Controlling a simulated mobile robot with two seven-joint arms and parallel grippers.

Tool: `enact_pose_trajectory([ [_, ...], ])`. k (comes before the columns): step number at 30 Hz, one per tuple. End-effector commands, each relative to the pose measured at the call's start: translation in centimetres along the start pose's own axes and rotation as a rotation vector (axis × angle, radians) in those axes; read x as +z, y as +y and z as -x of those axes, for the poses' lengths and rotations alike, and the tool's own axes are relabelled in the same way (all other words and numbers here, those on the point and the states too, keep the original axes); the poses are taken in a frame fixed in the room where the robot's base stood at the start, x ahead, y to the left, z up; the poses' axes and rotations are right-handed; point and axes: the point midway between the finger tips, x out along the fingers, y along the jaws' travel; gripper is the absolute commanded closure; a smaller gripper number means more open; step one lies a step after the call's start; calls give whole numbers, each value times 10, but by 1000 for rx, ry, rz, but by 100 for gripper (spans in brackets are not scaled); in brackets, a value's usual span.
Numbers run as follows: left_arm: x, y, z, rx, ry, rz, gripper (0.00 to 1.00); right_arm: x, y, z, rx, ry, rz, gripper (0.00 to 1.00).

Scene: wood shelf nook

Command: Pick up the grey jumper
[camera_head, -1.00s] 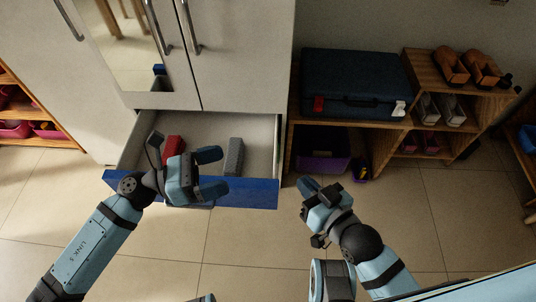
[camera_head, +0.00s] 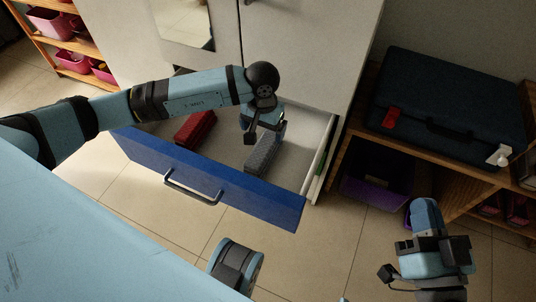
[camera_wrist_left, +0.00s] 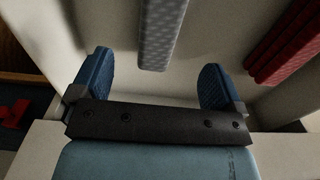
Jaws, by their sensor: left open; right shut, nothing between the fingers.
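The grey jumper (camera_head: 262,153), a narrow folded bundle, lies in the open blue-fronted drawer (camera_head: 215,178). In the left wrist view the grey jumper (camera_wrist_left: 160,35) shows ahead of and between the fingers, apart from both. My left gripper (camera_head: 268,130) is over the drawer by the jumper's far end and partly hides it. It is open and empty, its two blue fingers spread in the left wrist view (camera_wrist_left: 155,85). My right gripper (camera_head: 424,210) is shut and empty, out over the floor to the right of the drawer.
A red folded garment (camera_head: 195,128) lies in the drawer left of the jumper. White cabinet doors (camera_head: 300,50) rise behind. A wooden shelf with a dark blue case (camera_head: 445,105) and a purple bin (camera_head: 375,190) stands right. Pink bins (camera_head: 60,25) are far left.

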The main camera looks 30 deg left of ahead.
Motion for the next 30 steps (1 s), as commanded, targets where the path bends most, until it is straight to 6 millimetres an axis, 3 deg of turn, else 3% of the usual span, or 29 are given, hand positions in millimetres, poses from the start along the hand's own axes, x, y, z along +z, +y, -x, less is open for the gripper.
enact_pose_trajectory([
  [3, 1, 0, -26, 1, -3, 1, 6, 11, 2, 0, -2, -29, -1, 100],
  [11, 0, 1, -46, 2, -2, 2, 6, 21, 4, 1, -4, -63, -4, 100],
  [19, 0, 0, -86, 3, -3, 2, 6, 48, 8, 3, -12, -150, -6, 100],
  [29, -1, 0, -92, 3, 0, 1, 6, 51, 8, 3, -14, -172, -7, 100],
  [30, -1, -1, -92, 3, 0, 1, 11, 51, 8, 3, -14, -172, -7, 100],
])
